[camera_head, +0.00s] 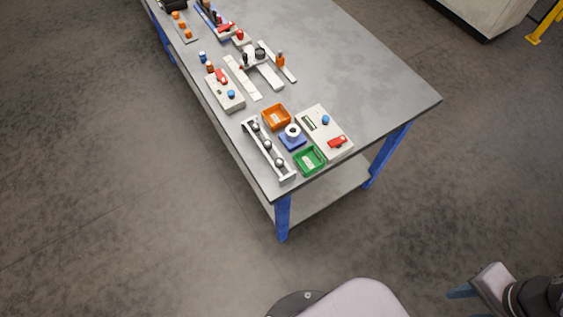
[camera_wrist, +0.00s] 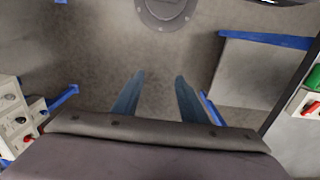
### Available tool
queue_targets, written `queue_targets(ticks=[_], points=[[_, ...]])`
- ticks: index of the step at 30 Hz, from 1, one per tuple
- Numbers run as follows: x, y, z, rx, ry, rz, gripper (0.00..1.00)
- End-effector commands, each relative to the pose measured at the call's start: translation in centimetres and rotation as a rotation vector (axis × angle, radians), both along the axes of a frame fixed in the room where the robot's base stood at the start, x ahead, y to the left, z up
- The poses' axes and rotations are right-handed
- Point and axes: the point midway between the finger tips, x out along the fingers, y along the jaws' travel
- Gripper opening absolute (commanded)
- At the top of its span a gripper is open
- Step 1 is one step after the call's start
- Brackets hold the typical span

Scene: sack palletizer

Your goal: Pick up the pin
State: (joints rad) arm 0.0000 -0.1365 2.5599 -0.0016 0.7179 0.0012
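A pale rack (camera_head: 268,148) at the near left edge of the table holds several small round-headed metal pieces that look like pins; which one is the pin, I cannot tell. A blue block (camera_head: 291,142) with a white ring on top stands beside the rack. An orange tray (camera_head: 276,117) and a green tray (camera_head: 309,160) are close by. My gripper (camera_head: 460,292) is at the lower right in the head view, away from the table, over the floor. In the wrist view my gripper (camera_wrist: 159,76) has its two blue fingers apart, with nothing between them.
A tester box (camera_head: 325,131) with a blue knob and red switch stands right of the trays. A second box (camera_head: 225,92) and several strips and tools lie further back. The table's right side (camera_head: 360,95) is clear. Blue legs (camera_head: 283,218) and a lower shelf (camera_head: 325,202) are below.

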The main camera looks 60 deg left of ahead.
Motion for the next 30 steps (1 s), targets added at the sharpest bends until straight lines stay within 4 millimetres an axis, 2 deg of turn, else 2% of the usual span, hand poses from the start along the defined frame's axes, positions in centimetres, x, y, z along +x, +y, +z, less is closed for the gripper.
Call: queue_targets(ticks=[14, 15, 24, 28, 30], points=[[0.0, 0.0, 0.0, 0.000, 0.000, 0.000, 0.39], [0.0, 0.0, 0.0, 0.000, 0.000, 0.000, 0.31], [0.1, 0.1, 0.0, 0.000, 0.000, 0.005, 0.31], [0.9, 0.8, 0.2, 0.004, 0.003, 0.070, 0.31], [2.0, 1.8, 0.4, 0.009, 0.005, 0.154, 0.31]])
